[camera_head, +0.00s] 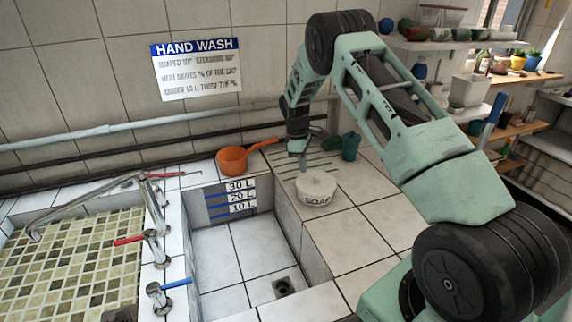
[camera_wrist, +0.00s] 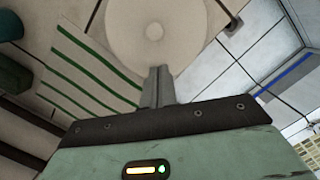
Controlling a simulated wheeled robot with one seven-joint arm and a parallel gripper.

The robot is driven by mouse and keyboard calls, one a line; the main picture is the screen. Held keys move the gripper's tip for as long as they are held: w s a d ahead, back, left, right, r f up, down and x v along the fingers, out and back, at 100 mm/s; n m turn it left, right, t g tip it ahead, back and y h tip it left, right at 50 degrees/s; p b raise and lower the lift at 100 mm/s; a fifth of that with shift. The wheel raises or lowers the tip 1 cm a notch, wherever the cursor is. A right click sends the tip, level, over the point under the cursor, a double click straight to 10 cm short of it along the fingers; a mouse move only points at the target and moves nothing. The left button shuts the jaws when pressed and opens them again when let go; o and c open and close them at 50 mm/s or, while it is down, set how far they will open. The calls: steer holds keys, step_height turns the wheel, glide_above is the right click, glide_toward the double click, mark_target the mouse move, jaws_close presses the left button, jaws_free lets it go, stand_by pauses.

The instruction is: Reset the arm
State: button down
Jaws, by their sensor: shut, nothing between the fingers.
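My green arm reaches over the tiled counter from the right, with its elbow raised.
A tiled sink basin (camera_head: 232,250) lies left of the soap. An orange ladle (camera_head: 233,161) and a dark teal cup (camera_head: 350,146) stand on the counter. Red- and blue-handled taps (camera_head: 155,236) line the basin's left side. Shelves with pots (camera_head: 468,90) are at the right.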

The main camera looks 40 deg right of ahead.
steer(key=w+a+b, duration=0.2)
steer(key=w+a, duration=0.2)
steer(key=w, duration=0.2)
steer(key=shift+a, duration=0.2)
steer(key=s+a+r+y, duration=0.1)
steer(key=s+a+r, duration=0.4)
steer(key=a, duration=0.4)
steer(key=s+a+r+t, duration=0.1)
steer(key=s+a+r, duration=0.35)
steer(key=a, duration=0.45)
steer(key=s+a+r+y, duration=0.1)
steer(key=s+a+r, duration=0.4)
steer(key=a, duration=0.5)
steer(key=s+a+r, duration=0.1)
steer(key=s+a, duration=0.2)
steer(key=s, duration=0.5)
steer(key=s+a+r, duration=0.1)
steer(key=s+a, duration=0.2)
steer(key=s, duration=0.5)
steer(key=s+d, duration=0.1)
steer(key=s, duration=1.3)
steer(key=shift+f+t, duration=0.25)
steer(key=shift+t, duration=0.05)
steer(key=shift+d, duration=0.1)
